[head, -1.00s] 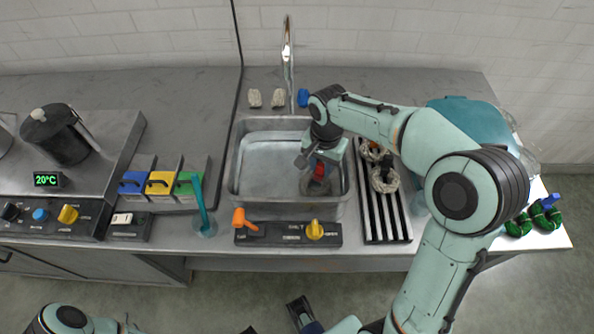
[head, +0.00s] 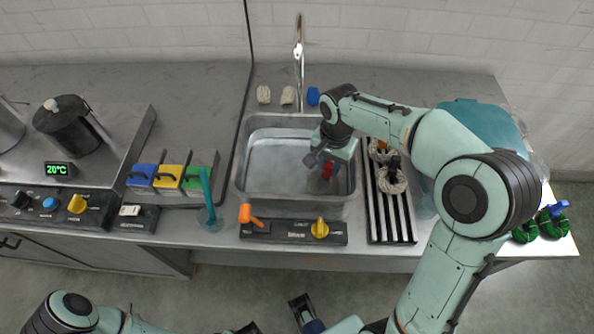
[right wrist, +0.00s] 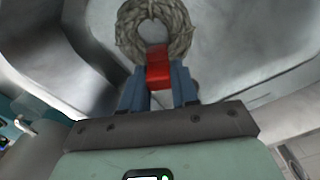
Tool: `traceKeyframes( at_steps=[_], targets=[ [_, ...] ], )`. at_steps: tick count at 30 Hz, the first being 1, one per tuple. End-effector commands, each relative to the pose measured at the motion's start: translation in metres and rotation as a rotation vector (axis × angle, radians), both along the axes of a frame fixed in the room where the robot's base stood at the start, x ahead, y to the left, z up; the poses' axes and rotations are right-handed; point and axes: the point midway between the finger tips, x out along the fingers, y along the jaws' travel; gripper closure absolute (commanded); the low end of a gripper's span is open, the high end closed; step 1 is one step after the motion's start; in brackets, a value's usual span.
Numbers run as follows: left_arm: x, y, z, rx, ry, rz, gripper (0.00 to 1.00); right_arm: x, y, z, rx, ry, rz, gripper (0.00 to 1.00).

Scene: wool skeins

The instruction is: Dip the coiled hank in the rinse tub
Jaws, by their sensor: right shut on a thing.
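The coiled hank (right wrist: 153,28) is a grey-beige twisted ring with a red tab (right wrist: 158,75), seen in the right wrist view. My right gripper (right wrist: 159,84) is shut on the red tab, its blue fingers on either side, and the ring is beyond the fingertips. In the head view my right gripper (head: 328,165) points down inside the right part of the steel rinse tub (head: 240,185). The red tab shows there, but the ring is hard to make out. Whether it touches the water cannot be told. My left arm shows at the bottom edge; its jaws are not clear.
A black slatted rack (head: 376,225) with pale hanks (head: 392,180) stands right of the tub. A tap (head: 299,60) rises behind it. An orange lever (head: 247,216) and a yellow knob (head: 320,229) are in front. Coloured bins (head: 172,178) stand to the left.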

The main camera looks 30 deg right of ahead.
Motion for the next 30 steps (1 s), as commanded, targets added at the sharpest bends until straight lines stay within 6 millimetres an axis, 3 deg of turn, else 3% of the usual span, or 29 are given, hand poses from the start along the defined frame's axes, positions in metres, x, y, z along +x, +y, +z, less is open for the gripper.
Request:
traceKeyframes(
  at_steps=[30],
  targets=[
    [0.000, 0.000, 0.001, 0.000, 0.000, 0.000, 1.00, 0.011, 0.007, -0.007, 0.001, 0.001, 0.000, 1.00]
  ],
)
